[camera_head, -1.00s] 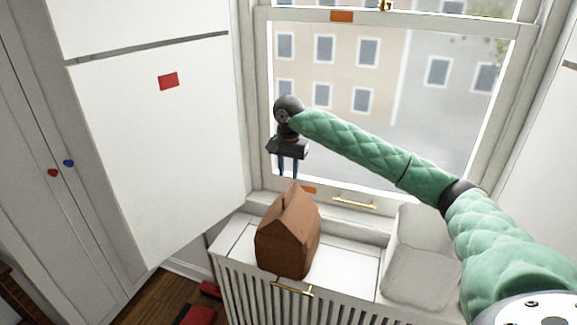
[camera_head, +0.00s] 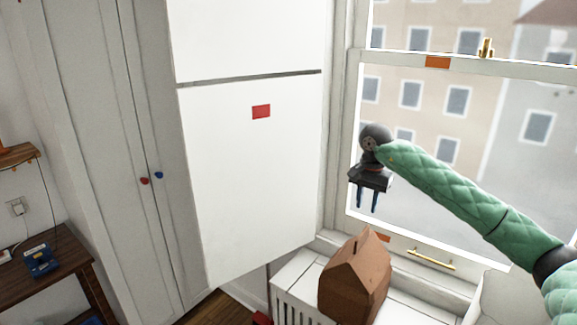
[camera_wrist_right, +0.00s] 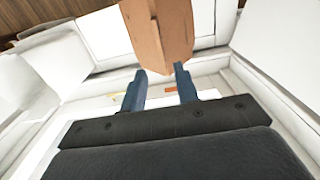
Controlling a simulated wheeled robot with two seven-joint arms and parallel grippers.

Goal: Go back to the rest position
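My right gripper (camera_head: 367,200) hangs fingers-down in front of the window, above a brown house-shaped box (camera_head: 352,284). Its two blue fingers are apart with nothing between them. In the right wrist view my right gripper (camera_wrist_right: 160,84) also shows open, with the brown box (camera_wrist_right: 158,32) beyond the fingertips and apart from them. My right arm, in a green quilted cover, reaches in from the right. My left gripper is not in view.
The window (camera_head: 455,110) has a brass handle (camera_head: 430,258) low on its frame. The box stands on a white slatted radiator cover (camera_head: 288,277). A white panel with a red rectangle (camera_head: 261,111) stands left of the window. A wooden desk (camera_head: 60,272) is at the far left.

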